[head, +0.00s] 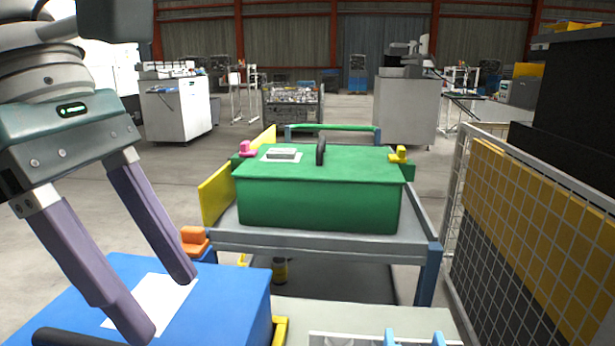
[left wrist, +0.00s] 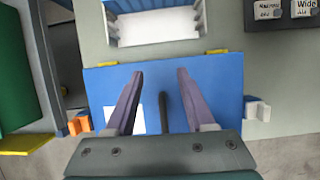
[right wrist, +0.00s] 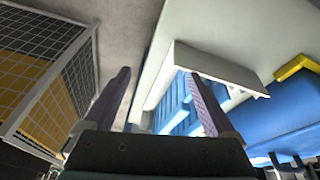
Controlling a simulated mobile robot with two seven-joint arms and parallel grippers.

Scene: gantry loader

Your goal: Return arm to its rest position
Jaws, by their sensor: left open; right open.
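My left gripper (head: 172,305) shows large at the left of the head view, with its two purple fingers apart and nothing between them. It hangs above a blue lid (head: 235,290) with a white label. The left wrist view shows the same open fingers (left wrist: 158,75) over the blue lid and its dark handle (left wrist: 162,108). My right gripper is outside the head view. In the right wrist view its fingers (right wrist: 160,78) are apart and empty, beside a white tray-like part (right wrist: 215,68) and blue slatted parts (right wrist: 172,105).
A green box (head: 318,205) with a black handle stands on a grey cart (head: 330,242) ahead. A wire-mesh fence (head: 535,220) with yellow panels stands on the right. An open white bin (left wrist: 158,27) borders the blue lid.

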